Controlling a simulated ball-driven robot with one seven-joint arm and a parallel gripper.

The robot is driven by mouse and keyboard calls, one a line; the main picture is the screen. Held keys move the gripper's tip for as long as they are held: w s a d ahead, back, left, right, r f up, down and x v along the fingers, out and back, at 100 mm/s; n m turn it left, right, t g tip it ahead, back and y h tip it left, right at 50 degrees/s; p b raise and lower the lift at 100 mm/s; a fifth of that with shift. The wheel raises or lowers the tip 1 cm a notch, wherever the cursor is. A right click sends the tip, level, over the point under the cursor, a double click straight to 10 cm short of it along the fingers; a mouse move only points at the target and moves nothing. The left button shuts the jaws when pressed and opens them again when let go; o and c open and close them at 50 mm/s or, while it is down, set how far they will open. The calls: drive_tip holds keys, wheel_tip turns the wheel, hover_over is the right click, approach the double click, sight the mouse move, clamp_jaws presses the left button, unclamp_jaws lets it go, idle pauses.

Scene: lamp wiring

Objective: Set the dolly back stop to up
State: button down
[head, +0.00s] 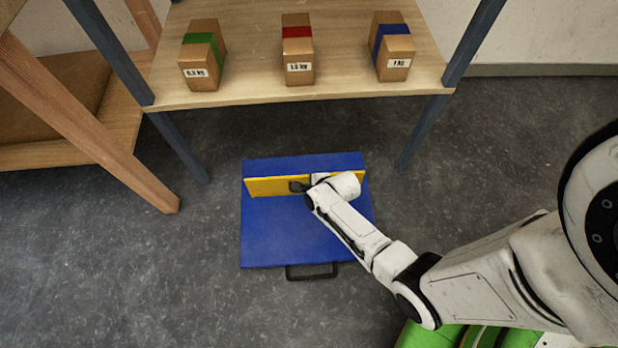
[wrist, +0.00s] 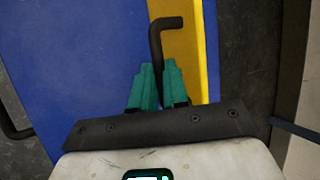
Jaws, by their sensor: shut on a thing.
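The dolly (head: 290,235) is a flat blue platform on the floor in the head view, and its blue deck also fills the left of the wrist view (wrist: 75,65). The yellow back stop (head: 268,187) runs across it near its far end and appears to stand up from the deck; its exact tilt I cannot tell. The stop is a yellow strip in the wrist view (wrist: 185,55). A black bent handle (wrist: 156,45) lies between the teal fingers of my gripper (wrist: 158,82), which is shut on it. My wrist hides the right part of the stop in the head view.
A wooden shelf (head: 290,75) on blue-grey legs stands beyond the dolly, bearing boxes with green (head: 203,55), red (head: 298,48) and blue (head: 393,46) bands. A wooden frame (head: 100,130) is at left. A black pull handle (head: 311,276) projects from the dolly's near edge. Floor left is clear.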

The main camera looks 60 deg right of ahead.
drive_tip(key=shift+a+f, duration=0.15)
drive_tip(key=c, duration=1.1)
unclamp_jaws()
drive_tip(key=p+v, duration=0.5)
drive_tip(key=v, duration=0.6)
drive_tip(key=shift+w+p, duration=0.1)
drive_tip(key=shift+p, duration=0.2)
